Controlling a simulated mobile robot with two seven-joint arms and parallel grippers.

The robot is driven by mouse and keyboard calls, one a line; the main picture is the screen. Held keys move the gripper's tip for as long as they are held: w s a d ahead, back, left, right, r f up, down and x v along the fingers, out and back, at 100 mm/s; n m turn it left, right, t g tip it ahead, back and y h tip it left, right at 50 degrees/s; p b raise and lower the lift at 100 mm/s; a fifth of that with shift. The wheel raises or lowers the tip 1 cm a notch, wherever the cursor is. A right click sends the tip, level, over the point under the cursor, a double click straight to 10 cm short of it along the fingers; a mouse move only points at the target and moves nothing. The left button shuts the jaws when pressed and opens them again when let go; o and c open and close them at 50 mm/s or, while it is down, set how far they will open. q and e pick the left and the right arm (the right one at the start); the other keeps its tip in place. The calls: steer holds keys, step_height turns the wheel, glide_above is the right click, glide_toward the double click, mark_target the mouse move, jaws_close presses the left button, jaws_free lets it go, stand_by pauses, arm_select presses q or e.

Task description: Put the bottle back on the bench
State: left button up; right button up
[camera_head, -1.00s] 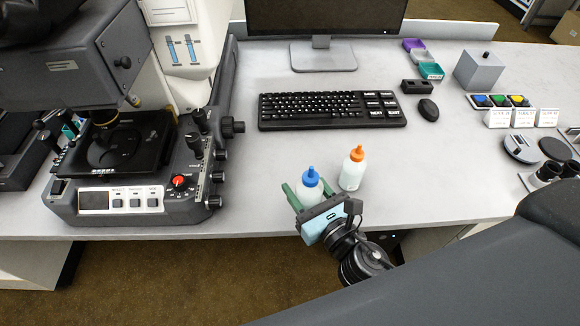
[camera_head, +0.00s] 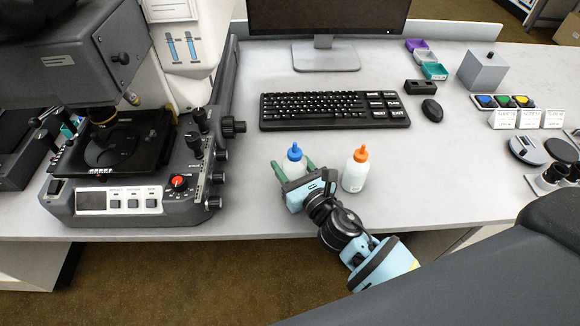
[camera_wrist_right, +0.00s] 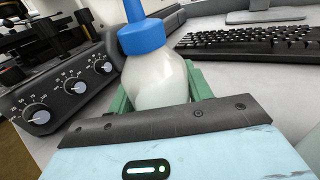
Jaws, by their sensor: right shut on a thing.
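The blue-capped bottle (camera_head: 294,160) is white and upright, at the bench's (camera_head: 240,190) front part. My right gripper (camera_head: 292,168) is shut on it, with the green fingers on either side of its body. In the right wrist view the bottle (camera_wrist_right: 155,75) stands between the green fingers (camera_wrist_right: 160,85), its blue cap pointing up. Its base is hidden behind the gripper, so I cannot tell whether it touches the bench. A second white bottle with an orange cap (camera_head: 356,170) stands upright just right of the gripper. My left gripper does not show.
A microscope (camera_head: 130,170) with knobs stands at the left. A keyboard (camera_head: 335,108), mouse (camera_head: 432,109) and monitor (camera_head: 326,55) are behind the bottles. The bench is clear between the microscope and the gripper, and right of the orange-capped bottle.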

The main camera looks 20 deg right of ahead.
steer(key=shift+f, duration=0.45)
steer(key=shift+r, duration=0.2)
steer(key=shift+f, duration=0.25)
steer(key=o, duration=1)
